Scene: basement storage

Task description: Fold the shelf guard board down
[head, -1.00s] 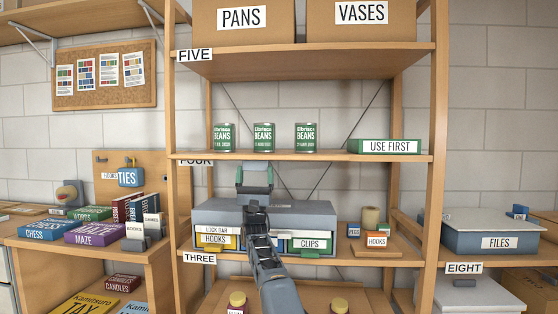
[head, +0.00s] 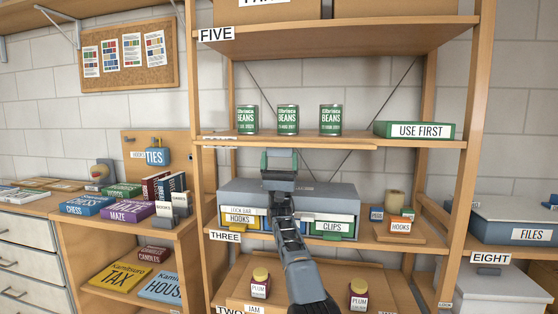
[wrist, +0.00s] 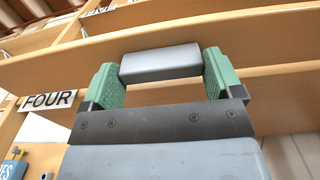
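The shelf guard board seems to be the wooden strip (head: 345,145) along the front of shelf four; its exact tilt is hard to tell. It also shows in the wrist view, crossing wide above my gripper (wrist: 268,42). My gripper (head: 279,162) is just below that shelf's front edge, left of centre. In the wrist view, the green fingers (wrist: 162,78) sit at both ends of a grey bar (wrist: 160,62) and look shut on it. The bar lies against the board; its attachment is hidden. The FOUR label (wrist: 48,100) is at left.
Several bean cans (head: 288,120) and a USE FIRST box (head: 414,130) stand on shelf four. A grey bin unit (head: 335,195) with a LOCK BAR label sits below on shelf three, behind my arm. A side table (head: 75,228) holds game boxes.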

